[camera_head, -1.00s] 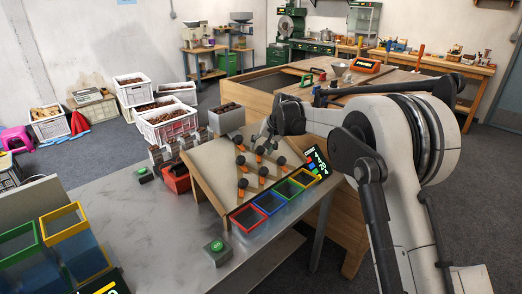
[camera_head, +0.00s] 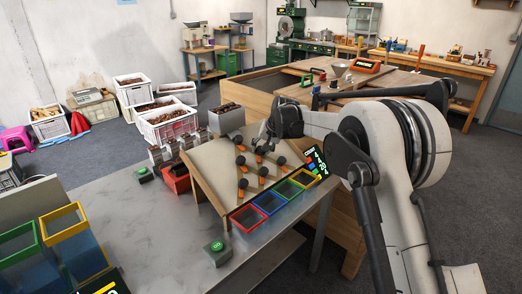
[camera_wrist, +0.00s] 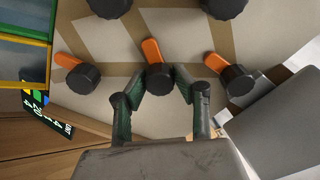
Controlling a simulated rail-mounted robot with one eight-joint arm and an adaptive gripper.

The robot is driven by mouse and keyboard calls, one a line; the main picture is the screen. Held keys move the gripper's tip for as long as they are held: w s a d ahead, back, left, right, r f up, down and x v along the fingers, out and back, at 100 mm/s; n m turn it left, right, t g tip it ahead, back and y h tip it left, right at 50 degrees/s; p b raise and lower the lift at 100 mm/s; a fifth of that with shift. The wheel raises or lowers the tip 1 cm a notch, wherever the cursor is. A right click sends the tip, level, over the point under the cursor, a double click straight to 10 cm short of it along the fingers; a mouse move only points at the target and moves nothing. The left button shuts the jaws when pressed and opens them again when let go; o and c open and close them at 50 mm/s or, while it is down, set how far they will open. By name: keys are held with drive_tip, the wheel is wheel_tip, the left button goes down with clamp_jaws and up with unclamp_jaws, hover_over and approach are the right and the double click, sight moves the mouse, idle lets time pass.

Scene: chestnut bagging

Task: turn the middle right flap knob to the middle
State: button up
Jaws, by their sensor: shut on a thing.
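The sloped board (camera_head: 215,160) with black knobs and orange flaps stands on the metal table in the head view. In the wrist view my gripper (camera_wrist: 158,88) has its two green-dark fingers on either side of a black knob (camera_wrist: 158,76), shut on it. Its orange flap (camera_wrist: 151,50) points up and slightly left in that view. Another knob (camera_wrist: 83,78) sits to its left and one (camera_wrist: 238,80) to its right, both with flaps slanting up-left. In the head view my gripper (camera_head: 265,134) is at the board's upper right edge; the held knob is hard to make out there.
Red (camera_head: 246,219), blue (camera_head: 269,204), green and yellow bins line the board's lower edge, beside a lit display (camera_head: 316,160). A grey hopper (camera_head: 226,119) stands behind the board. A green button (camera_head: 217,247) sits on the table. Two more knobs show at the wrist view's top.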

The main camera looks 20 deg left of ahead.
drive_tip(key=shift+n, duration=0.3)
drive_tip(key=n+b, duration=0.1)
drive_tip(key=n, duration=0.2)
drive_tip(key=shift+n, duration=0.3)
drive_tip(key=shift+n+b, duration=0.4)
drive_tip(key=shift+n, duration=1.3)
drive_tip(key=o, duration=1.1)
drive_tip(key=shift+o, duration=0.2)
drive_tip(key=v, duration=1.2)
drive_tip(key=shift+d, duration=0.15)
drive_tip(key=shift+f, duration=0.1)
